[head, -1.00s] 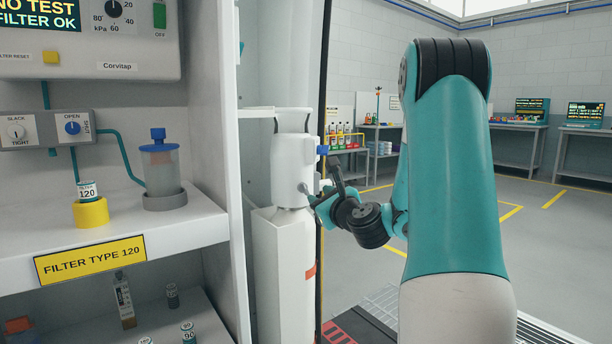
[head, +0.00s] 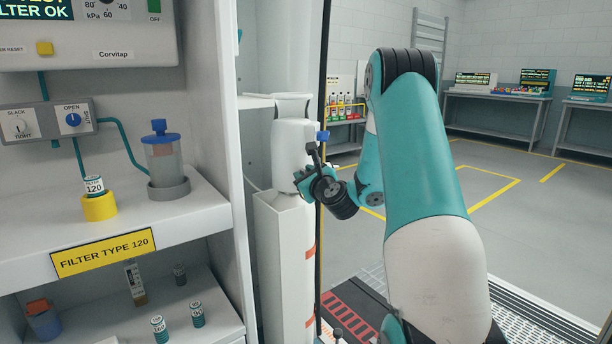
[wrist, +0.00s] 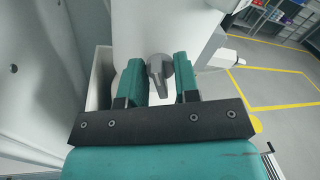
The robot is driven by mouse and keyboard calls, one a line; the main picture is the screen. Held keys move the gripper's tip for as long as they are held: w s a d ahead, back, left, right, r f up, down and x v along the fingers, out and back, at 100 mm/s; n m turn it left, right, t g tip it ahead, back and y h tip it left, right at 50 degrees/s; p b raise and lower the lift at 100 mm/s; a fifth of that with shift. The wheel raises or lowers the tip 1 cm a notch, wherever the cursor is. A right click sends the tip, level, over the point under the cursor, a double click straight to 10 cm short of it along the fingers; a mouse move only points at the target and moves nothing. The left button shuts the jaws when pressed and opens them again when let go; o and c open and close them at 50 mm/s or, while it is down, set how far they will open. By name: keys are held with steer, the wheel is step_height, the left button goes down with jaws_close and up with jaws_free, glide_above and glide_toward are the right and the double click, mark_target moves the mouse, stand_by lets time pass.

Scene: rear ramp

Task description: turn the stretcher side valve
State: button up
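A grey lever knob (wrist: 158,76) sits on the side of a white upright unit (head: 291,158), which I take to be the stretcher side valve's mount. In the wrist view the knob lies between the two teal fingers of my gripper (wrist: 159,82). The fingers are apart, with a visible gap on each side of the knob, so contact does not show. In the head view my gripper (head: 305,181) is at the unit's right side and hides the knob. A small blue part (head: 323,136) shows just above it.
At left, a shelf carries a yellow-ringed filter (head: 97,195) and a blue-capped jar (head: 164,160). A panel holds a blue OPEN knob (head: 73,120). A tall white box (head: 286,265) stands below the unit. Open floor (head: 490,160) lies to the right.

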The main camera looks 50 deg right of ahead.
steer(key=shift+d, duration=0.15)
steer(key=shift+n, duration=0.3)
steer(key=n+b, duration=0.1)
steer(key=n, duration=0.2)
steer(key=shift+f, duration=0.1)
steer(key=n+b, duration=0.2)
steer(key=n, duration=0.2)
steer(key=shift+f, duration=0.1)
steer(key=n+b, duration=0.1)
steer(key=n, duration=0.1)
steer(key=n+b, duration=0.2)
steer(key=n, duration=0.1)
steer(key=shift+a+f, duration=0.1)
steer(key=shift+a, duration=0.1)
steer(key=shift+n+b, duration=0.9)
steer(key=shift+n, duration=0.6)
steer(key=o, duration=0.5)
